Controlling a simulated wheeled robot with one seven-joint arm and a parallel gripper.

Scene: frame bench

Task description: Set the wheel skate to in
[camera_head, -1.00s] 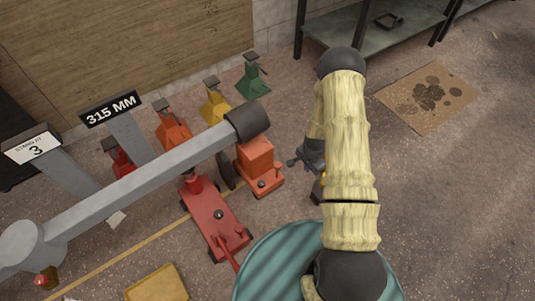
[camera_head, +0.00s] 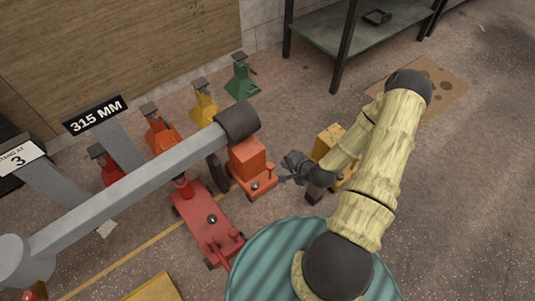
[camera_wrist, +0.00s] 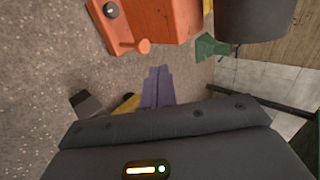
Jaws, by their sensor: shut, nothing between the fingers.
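An orange block on a low flat base (camera_head: 248,160), which seems to be the wheel skate, stands on the floor under the end of the grey beam. The base carries a dark round knob and a small orange peg. The wrist view shows the block (camera_wrist: 168,16), with the knob and peg (camera_wrist: 143,46) on the base's near side. My gripper (camera_head: 285,174) is shut and empty, just right of the base. In the wrist view its fingertips (camera_wrist: 158,72) point towards the block, apart from the peg. I cannot tell whether the skate is in or out.
A red trolley jack (camera_head: 208,222) stands left of the skate. A yellow object (camera_head: 328,142) lies partly behind my arm. Grey beam (camera_head: 130,185) crosses overhead. Several coloured stands, including a green one (camera_head: 241,78), line the wall. Floor at the right is open.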

